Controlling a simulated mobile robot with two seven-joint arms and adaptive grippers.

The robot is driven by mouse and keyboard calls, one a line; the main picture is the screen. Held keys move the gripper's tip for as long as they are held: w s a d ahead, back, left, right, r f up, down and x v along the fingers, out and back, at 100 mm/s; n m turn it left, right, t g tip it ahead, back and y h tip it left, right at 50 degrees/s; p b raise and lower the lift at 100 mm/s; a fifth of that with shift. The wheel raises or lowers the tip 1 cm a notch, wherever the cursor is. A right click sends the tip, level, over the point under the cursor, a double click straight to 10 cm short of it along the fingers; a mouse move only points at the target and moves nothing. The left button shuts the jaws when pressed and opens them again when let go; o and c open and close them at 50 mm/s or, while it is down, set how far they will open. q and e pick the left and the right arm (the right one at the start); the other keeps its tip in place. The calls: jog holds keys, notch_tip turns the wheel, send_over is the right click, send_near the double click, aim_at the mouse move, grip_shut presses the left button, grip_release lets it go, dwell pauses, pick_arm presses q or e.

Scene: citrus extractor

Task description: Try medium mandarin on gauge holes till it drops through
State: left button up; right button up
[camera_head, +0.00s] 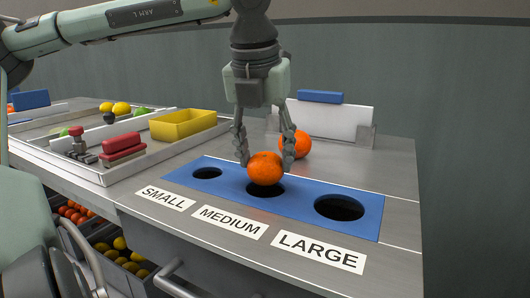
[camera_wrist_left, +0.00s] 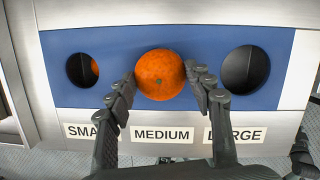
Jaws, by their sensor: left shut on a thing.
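My left gripper (camera_head: 265,158) points straight down with its fingers on both sides of an orange mandarin (camera_head: 265,170) and is shut on it. It holds the mandarin at the medium hole (camera_head: 266,190) of the blue gauge plate (camera_head: 225,185). Part of the dark hole shows under the fruit. In the left wrist view the mandarin (camera_wrist_left: 160,74) sits between the fingertips and covers the medium hole. The small hole (camera_head: 207,173) is to the left and the large hole (camera_head: 339,207) to the right.
Another orange fruit (camera_head: 295,145) lies behind the plate. Something orange (camera_wrist_left: 95,68) shows through the small hole. Labels SMALL, MEDIUM and LARGE (camera_head: 319,251) lie in front. A tray with a yellow bin (camera_head: 183,124) stands left; a white upright panel (camera_head: 325,119) stands behind.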

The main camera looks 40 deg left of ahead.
pick_arm(q)
jog(key=shift+f, duration=0.3)
jog(key=o, duration=1.4)
jog(key=shift+r, duration=0.1)
jog(key=v, duration=1.2)
jog(key=shift+a, duration=0.1)
